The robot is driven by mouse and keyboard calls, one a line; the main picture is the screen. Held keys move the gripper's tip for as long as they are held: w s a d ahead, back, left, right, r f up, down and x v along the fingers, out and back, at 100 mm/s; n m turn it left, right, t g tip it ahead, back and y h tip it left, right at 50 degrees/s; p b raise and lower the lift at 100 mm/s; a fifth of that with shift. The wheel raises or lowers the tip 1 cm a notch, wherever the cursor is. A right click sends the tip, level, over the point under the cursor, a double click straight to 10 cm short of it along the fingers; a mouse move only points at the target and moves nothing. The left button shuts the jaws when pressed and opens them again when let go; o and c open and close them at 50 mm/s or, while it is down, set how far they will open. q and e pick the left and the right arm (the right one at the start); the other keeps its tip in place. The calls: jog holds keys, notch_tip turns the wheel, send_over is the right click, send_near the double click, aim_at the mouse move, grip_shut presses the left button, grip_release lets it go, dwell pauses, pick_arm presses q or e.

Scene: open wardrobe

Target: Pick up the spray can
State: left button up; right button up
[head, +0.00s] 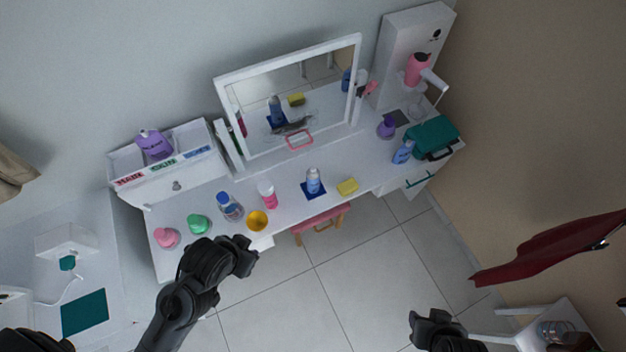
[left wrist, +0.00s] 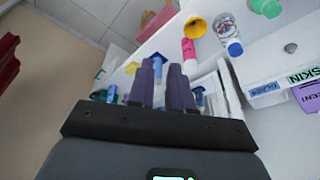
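A blue-and-white can (head: 313,182), which looks like the spray can, stands upright on a dark blue mat (head: 307,194) on the white vanity table, in front of the mirror. My left gripper (head: 250,258) is in front of the table's near edge, left of the can and apart from it. In the left wrist view the two dark fingers (left wrist: 168,75) show a narrow gap and hold nothing.
A pink stool (head: 321,222) is under the table. Open floor (head: 350,290) lies in front.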

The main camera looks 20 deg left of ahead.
pick_arm(q)
jog(key=o, duration=1.2)
